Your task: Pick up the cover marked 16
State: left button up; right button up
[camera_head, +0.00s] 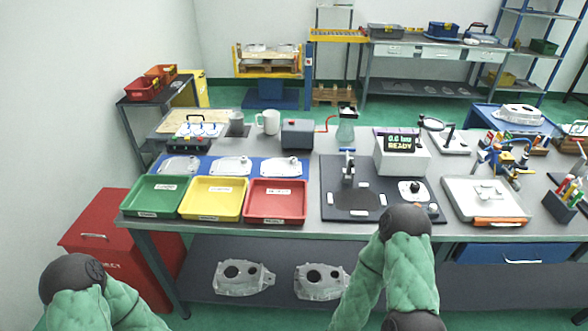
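Three light grey metal covers lie in a row on a blue mat (205,170) behind the trays: a left cover (178,166), a middle cover (231,166) and a right cover (281,167). Any number on them is too small to read, so I cannot tell which is marked 16. Another pale part (411,190) sits on the dark test mat (335,209). Both my arms show in green sleeves with black joints, the left at the bottom left, the right at the bottom right of centre. Neither gripper's fingers are in view.
Green (157,214), yellow (210,215) and red (275,218) trays line the table's front edge. A grey display box (402,157) stands right of centre. Housings (243,278) lie on the lower shelf. A red cabinet (98,222) stands left of the table.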

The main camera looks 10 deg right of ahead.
aim_at(281, 167)
jog(key=i+l+u, duration=0.55)
jog(key=i+l, duration=0.15)
